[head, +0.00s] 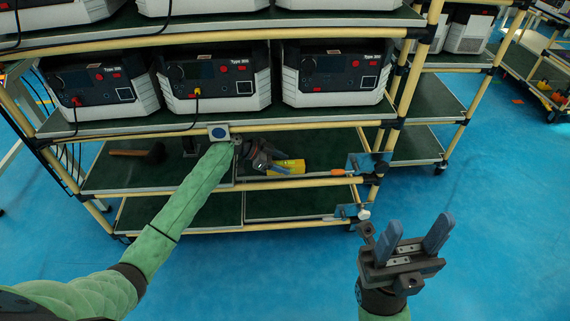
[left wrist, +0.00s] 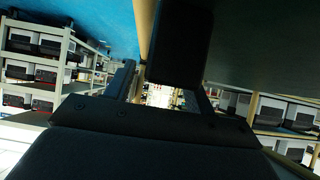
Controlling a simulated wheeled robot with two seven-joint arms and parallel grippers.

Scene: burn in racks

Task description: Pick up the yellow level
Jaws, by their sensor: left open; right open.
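The yellow level (head: 290,166) lies on the green middle shelf (head: 215,178) of the rack, partly hidden by my left gripper. My left gripper (head: 272,162) reaches in under the shelf with the power units and is open right beside the level's left end. I cannot tell whether it touches the level. In the left wrist view my gripper's dark fingers (left wrist: 168,92) stand apart, and I cannot make out the level between them. My right gripper (head: 416,235) is open and empty, in front of the rack over the blue floor.
A hammer (head: 138,152) lies on the same shelf to the left. Several Type power units (head: 215,84) stand on the shelf above, close over my left arm. Tan rack tubes (head: 190,186) run along the shelf's front. Clear blue floor (head: 490,220) lies to the right.

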